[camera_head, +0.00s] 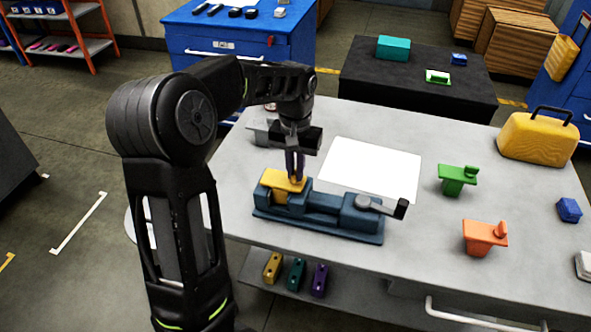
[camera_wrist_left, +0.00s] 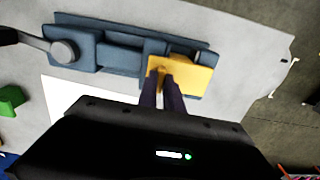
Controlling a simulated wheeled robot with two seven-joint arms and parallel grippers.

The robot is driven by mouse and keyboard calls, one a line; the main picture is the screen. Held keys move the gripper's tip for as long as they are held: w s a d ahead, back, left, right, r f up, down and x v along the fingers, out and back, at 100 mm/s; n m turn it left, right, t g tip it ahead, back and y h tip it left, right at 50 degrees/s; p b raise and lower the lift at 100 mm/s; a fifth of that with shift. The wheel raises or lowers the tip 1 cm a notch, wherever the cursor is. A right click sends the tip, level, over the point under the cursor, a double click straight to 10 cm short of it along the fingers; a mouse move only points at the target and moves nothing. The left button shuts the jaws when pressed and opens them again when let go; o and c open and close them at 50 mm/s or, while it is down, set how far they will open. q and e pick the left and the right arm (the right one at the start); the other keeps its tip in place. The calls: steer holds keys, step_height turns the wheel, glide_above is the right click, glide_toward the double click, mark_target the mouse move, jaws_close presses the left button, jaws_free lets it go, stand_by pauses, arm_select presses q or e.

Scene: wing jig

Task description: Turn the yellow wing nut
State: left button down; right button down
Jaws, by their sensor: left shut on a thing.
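A yellow block (camera_head: 277,181) with a flat top sits clamped in the left end of a blue vise (camera_head: 322,203) on the grey table. It also shows in the wrist view (camera_wrist_left: 195,76). My left gripper (camera_head: 296,177) points down over the block, its dark fingers shut at the block's edge. In the wrist view its fingertips (camera_wrist_left: 161,77) close around a small yellow part, the wing nut (camera_wrist_left: 161,69), which they mostly hide. How far the nut is turned cannot be told. My right gripper is in neither view.
The vise's lever (camera_head: 382,206) sticks out on its right. A white sheet (camera_head: 370,168) lies behind. A green piece (camera_head: 457,179), an orange piece (camera_head: 484,238) and a yellow toolbox (camera_head: 537,138) stand on the right. Small coloured blocks lie on the shelf (camera_head: 345,300) below.

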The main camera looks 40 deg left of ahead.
mark_target(295, 173)
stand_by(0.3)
arm_select(q)
steer(key=c, duration=1.5)
jaws_free()
steer(key=shift+r+b, duration=0.35)
steer(key=shift+r, duration=3.6)
